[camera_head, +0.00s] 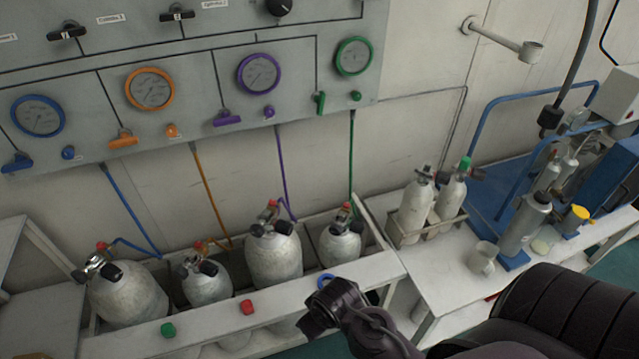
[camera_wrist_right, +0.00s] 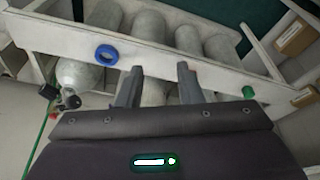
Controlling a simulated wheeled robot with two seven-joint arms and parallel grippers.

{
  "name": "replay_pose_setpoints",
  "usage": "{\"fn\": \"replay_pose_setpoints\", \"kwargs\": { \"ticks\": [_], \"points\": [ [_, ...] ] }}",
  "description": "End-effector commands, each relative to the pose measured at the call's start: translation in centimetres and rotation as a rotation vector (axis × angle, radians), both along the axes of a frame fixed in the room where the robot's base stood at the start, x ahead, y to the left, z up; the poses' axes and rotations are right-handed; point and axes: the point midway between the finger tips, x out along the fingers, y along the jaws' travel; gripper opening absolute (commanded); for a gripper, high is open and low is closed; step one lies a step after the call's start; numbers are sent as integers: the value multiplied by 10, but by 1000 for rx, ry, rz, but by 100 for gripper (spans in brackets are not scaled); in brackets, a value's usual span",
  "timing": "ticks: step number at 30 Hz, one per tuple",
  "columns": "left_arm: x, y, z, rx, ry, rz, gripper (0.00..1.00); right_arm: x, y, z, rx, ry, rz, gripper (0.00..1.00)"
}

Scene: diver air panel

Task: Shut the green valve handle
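The green valve handle (camera_head: 320,102) is on the wall panel, below and left of the green-rimmed gauge (camera_head: 353,57). It stands roughly upright, while the blue, orange and purple handles lie closer to horizontal. A small green knob (camera_head: 356,96) sits to its right. My right gripper (camera_head: 322,308) is well below the handle, near the front rail of the cylinder rack, and touches no handle. In the right wrist view its two fingers (camera_wrist_right: 159,84) are apart with nothing held between them. The green handle is not in the right wrist view. My left gripper is not in view.
Gas cylinders (camera_head: 273,257) stand in a white rack (camera_head: 215,317) under the panel, with coloured hoses running up. A wall bracket (camera_head: 505,42) juts out right of the panel. A bench with small cylinders (camera_head: 415,208) and a mug (camera_head: 482,258) is at right.

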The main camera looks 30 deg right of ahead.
Motion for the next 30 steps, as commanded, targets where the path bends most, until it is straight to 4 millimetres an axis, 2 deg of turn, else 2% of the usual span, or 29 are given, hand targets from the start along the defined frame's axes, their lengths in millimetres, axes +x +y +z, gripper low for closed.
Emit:
{"fn": "replay_pose_setpoints", "kwargs": {
  "ticks": [5, 7, 11, 17, 24, 27, 30],
  "points": [
    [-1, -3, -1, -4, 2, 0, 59, 25, -14, 62, -4, -109, -31, 33],
    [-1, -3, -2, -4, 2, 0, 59, 45, -25, 84, -10, -181, -52, 33],
    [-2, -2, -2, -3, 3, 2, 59, 88, -50, 114, -18, -333, -100, 33],
    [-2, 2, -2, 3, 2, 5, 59, 155, -94, 152, -16, -578, -180, 33],
    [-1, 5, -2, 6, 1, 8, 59, 236, -160, 209, 26, -927, -295, 33],
    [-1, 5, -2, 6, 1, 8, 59, 264, -189, 237, 61, -1086, -349, 33],
    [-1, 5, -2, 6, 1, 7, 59, 281, -210, 260, 95, -1212, -392, 33]
  ]
}}
